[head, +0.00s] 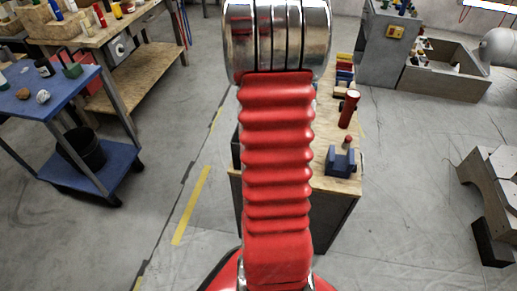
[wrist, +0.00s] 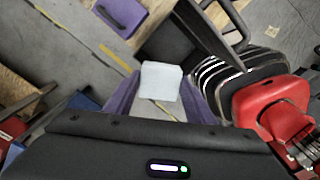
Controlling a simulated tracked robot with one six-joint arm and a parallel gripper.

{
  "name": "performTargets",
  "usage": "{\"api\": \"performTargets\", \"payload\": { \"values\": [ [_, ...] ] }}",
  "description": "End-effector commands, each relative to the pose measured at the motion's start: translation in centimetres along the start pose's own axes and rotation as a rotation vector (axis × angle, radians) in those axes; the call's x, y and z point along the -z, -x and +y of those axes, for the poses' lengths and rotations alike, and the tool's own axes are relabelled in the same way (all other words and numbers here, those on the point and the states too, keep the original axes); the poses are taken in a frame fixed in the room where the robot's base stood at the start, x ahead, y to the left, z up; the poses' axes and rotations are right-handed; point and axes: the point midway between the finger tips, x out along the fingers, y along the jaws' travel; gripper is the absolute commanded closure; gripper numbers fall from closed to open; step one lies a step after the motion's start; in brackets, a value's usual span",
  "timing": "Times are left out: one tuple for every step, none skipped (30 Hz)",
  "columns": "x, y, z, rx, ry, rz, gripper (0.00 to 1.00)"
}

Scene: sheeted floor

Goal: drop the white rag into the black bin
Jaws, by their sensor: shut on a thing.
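My gripper (wrist: 158,92) shows in the wrist view, its two purple fingers on either side of a pale white, folded-looking piece, the white rag (wrist: 158,80). The fingers are shut on the rag, which sits between their tips. In the head view my red arm fills the middle, and neither the gripper nor the rag shows. A black bin (head: 80,150), round and bucket-like, stands on the lower shelf of the blue cart at the left of the head view. I cannot make it out for certain in the wrist view.
The blue cart (head: 45,98) carries small items on top. A wooden-topped bench (head: 335,187) with tools stands partly behind my arm. Another workbench (head: 145,75) stands at the upper left, a grey open box (head: 440,80) at the upper right. Floor between cart and bench is clear.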

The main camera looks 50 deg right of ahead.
Motion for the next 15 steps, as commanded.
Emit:
{"api": "performTargets", "payload": {
  "values": [
    [-0.2, 0.1, -0.3, -0.001, 0.050, 0.000, 0.76],
    [-0.2, 0.0, -0.5, 0.000, 0.082, 0.000, 0.76],
    [-0.3, -0.3, -0.6, 0.001, 0.124, 0.000, 0.76],
    [-0.3, -0.5, -0.8, 0.001, 0.155, 0.000, 0.76],
    [-0.3, -0.9, -0.9, 0.002, 0.186, 0.001, 0.76],
    [-0.3, -1.7, -1.0, 0.003, 0.229, 0.002, 0.76],
    [-0.3, -2.5, -1.1, 0.004, 0.261, 0.002, 0.76],
    [-0.3, -3.6, -1.3, 0.006, 0.293, 0.003, 0.76],
    [-0.3, -5.0, -1.4, 0.006, 0.323, 0.003, 0.76],
    [-0.2, -6.0, -1.4, 0.006, 0.339, 0.003, 0.76],
    [-0.2, -6.9, -1.5, 0.006, 0.351, 0.003, 0.76],
    [-0.2, -8.1, -1.6, 0.006, 0.364, 0.003, 0.76],
    [-0.2, -8.9, -1.6, 0.004, 0.372, 0.002, 0.76],
    [-0.1, -9.6, -1.7, 0.004, 0.378, 0.003, 0.76],
    [-0.1, -10.3, -1.8, 0.003, 0.384, 0.002, 0.76]
  ]
}}
